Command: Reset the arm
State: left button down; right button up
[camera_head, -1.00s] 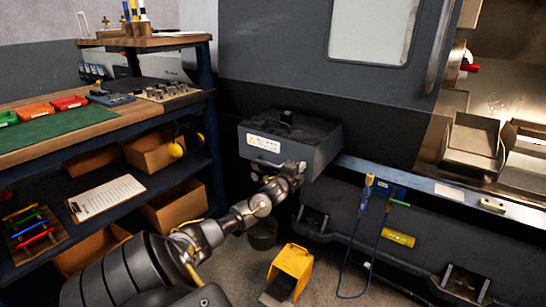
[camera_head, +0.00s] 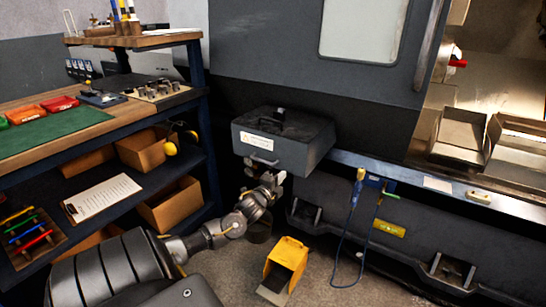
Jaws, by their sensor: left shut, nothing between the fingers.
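My left arm comes in from the bottom left and reaches toward the middle. Its gripper (camera_head: 268,183) is small in view, shut and empty, just below the front of a dark grey box (camera_head: 310,146) with a white label and a handle. I cannot tell whether the gripper touches the box. My right gripper is not in view.
A workbench (camera_head: 60,155) with shelves, cardboard boxes (camera_head: 172,205) and a clipboard (camera_head: 102,198) stands at left. A grey machine (camera_head: 270,60) fills the back and right. A blue cable (camera_head: 345,245) hangs at right.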

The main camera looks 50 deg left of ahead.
pick_arm(q)
jog(key=shift+v, duration=2)
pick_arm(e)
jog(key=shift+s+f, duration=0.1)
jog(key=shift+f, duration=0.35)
pick_arm(q)
jog(key=shift+d, duration=0.15)
